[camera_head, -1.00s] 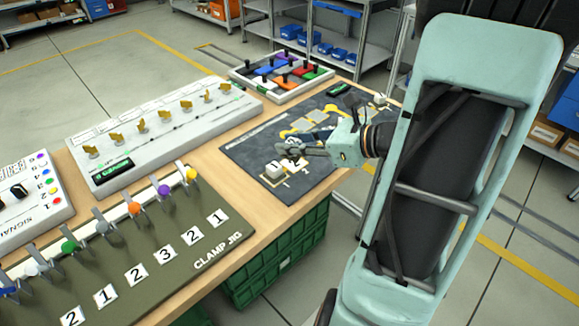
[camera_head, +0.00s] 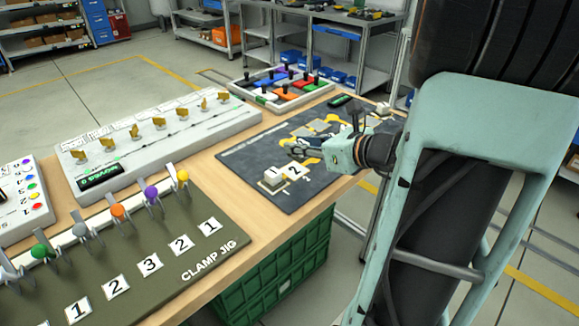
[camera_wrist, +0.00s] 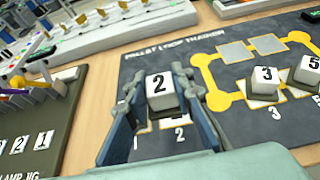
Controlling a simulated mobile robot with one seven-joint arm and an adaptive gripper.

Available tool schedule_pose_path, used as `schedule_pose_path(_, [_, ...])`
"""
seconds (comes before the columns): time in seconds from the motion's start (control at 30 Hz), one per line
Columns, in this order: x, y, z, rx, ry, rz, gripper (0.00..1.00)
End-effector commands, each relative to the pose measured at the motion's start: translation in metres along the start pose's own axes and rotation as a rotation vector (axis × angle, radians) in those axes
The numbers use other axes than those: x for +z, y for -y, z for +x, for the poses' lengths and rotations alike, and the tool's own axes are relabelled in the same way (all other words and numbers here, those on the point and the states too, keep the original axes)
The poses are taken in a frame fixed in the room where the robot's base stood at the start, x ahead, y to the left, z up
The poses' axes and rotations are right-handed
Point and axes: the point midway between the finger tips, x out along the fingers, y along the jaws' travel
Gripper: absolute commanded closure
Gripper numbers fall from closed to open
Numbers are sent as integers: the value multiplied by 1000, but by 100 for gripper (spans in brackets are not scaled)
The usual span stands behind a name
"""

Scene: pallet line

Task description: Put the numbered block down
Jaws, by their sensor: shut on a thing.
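My gripper (camera_head: 300,152) is over the dark pallet loop mat (camera_head: 248,162), its fingers pointing left in the head view. In the wrist view my gripper (camera_wrist: 160,82) has its fingers on both sides of a white block marked 2 (camera_wrist: 160,92), and it is shut on this block. The underside of the held block is hidden, so contact with the mat cannot be told.
Blocks marked 3 (camera_wrist: 265,80) and 5 (camera_wrist: 307,72) stand on the mat's yellow loop. A green clamp jig (camera_head: 165,262) lies at front left, a grey switch panel (camera_head: 160,140) behind it. A tray of coloured tiles (camera_head: 280,88) stands at the back.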

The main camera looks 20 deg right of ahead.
Motion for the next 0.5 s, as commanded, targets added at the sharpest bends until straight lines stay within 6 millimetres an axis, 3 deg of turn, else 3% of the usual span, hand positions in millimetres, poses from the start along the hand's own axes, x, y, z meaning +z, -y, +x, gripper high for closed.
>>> schedule_pose_path(0.1, [-12, 2, 16, 1, 1, 0, 100])
schedule_pose_path(0.37, [-15, 4, 27, 1, 0, 0, 100])
schedule_pose_path(0.5, [-27, 5, 38, 0, 0, 1, 100])
